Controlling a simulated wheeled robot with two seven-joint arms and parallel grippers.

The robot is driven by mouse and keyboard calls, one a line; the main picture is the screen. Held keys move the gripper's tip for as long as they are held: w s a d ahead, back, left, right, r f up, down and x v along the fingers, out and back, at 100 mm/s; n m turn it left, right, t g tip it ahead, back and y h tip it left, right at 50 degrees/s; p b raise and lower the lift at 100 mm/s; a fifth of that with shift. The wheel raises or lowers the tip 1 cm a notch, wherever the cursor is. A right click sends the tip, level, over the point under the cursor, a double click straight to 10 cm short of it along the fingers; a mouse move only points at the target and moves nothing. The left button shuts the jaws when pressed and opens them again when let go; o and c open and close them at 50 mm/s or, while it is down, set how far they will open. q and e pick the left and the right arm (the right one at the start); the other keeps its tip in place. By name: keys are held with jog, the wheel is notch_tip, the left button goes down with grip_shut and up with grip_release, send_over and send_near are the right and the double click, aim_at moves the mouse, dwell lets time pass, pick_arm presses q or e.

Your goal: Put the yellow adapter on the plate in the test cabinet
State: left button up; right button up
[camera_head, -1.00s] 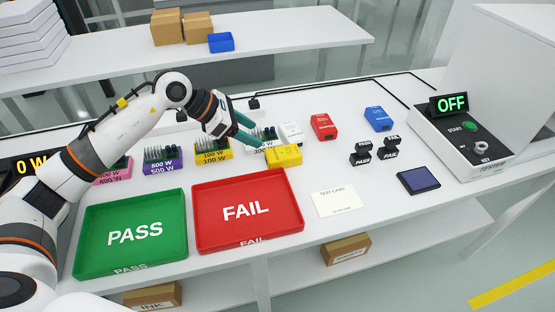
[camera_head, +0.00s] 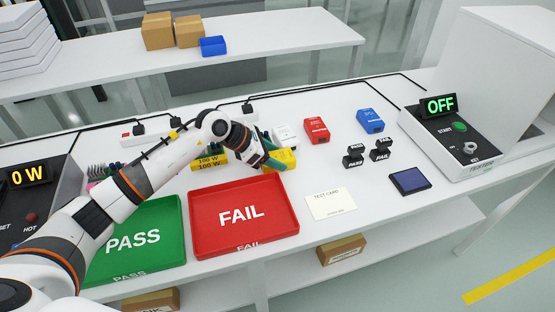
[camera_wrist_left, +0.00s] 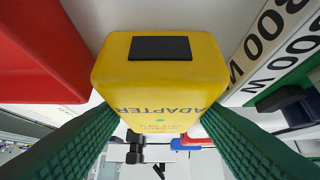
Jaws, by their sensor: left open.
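The yellow adapter (camera_head: 284,158) sits on the white table behind the red FAIL tray. My left gripper (camera_head: 268,156) is at it, coming in from the left. In the left wrist view the adapter (camera_wrist_left: 160,80) lies between the two green fingers of my open gripper (camera_wrist_left: 160,122); I cannot tell whether they touch it. The test cabinet (camera_head: 490,75) is the white box at the far right, its display reading OFF. Its plate is not visible. My right gripper is not in view.
The red FAIL tray (camera_head: 197,243) and green PASS tray (camera_head: 180,255) lie in front. A white adapter (camera_head: 285,135), a red one (camera_head: 317,129) and a blue one (camera_head: 370,121) stand behind. PASS and FAIL stamps (camera_head: 381,150), a dark pad (camera_head: 414,181) and a test card (camera_head: 331,204) lie toward the cabinet.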

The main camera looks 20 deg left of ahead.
pick_arm(q)
jog(key=c, duration=0.8)
jog(key=shift+c, duration=0.2)
jog(key=shift+r, duration=0.15)
